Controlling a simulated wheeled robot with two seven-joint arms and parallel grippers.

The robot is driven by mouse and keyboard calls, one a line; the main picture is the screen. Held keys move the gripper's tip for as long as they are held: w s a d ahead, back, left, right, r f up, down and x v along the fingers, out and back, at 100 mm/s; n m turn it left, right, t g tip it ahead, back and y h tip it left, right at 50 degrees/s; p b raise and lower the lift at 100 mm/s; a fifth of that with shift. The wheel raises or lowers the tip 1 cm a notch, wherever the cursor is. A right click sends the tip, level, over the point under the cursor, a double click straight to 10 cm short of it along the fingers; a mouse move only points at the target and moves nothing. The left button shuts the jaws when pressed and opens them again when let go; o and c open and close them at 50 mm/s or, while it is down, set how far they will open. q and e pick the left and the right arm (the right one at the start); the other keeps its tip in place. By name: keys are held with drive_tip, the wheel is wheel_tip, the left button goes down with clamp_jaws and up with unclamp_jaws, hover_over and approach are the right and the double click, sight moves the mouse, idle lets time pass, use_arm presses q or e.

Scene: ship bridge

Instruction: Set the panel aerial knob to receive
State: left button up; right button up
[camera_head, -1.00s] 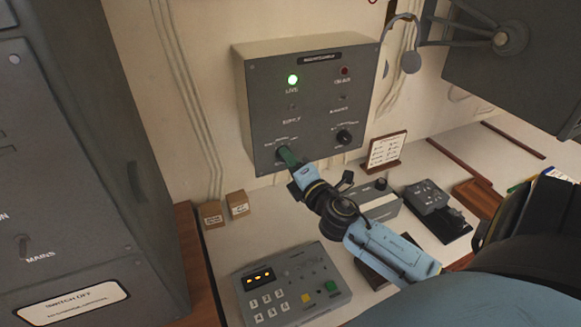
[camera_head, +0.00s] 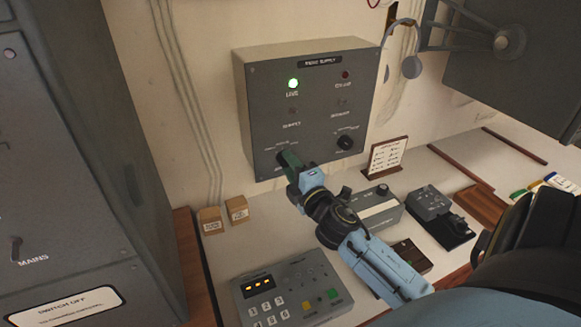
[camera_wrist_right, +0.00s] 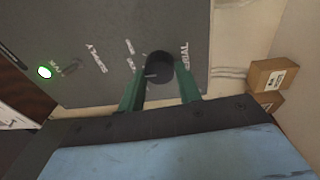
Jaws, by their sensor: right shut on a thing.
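The grey wall panel (camera_head: 313,105) has a lit green lamp over the word LIVE and a dark red lamp at its upper right. My right gripper (camera_head: 288,159) is at its lower left, with green fingers hiding the knob there in the head view. In the right wrist view the round black aerial knob (camera_wrist_right: 160,67) sits between the two fingers of my right gripper (camera_wrist_right: 161,84), beside the partly hidden lettering ending in "RIAL". The gripper is shut on it. A pale mark shows on the knob. Which setting it points to is not readable. My left gripper is not in view.
A second black knob (camera_head: 344,143) is at the panel's lower right. Below, the desk holds two small boxes (camera_head: 237,209), a keypad unit (camera_head: 290,285), a sign (camera_head: 386,156) and a lever unit (camera_head: 437,210). A grey cabinet (camera_head: 75,150) stands at left.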

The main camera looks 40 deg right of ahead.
drive_tip(key=o, duration=1)
drive_tip(key=b+v, duration=0.2)
drive_tip(key=v, duration=1.1)
drive_tip(key=shift+s+b, duration=0.25)
drive_tip(key=shift+b, duration=0.15)
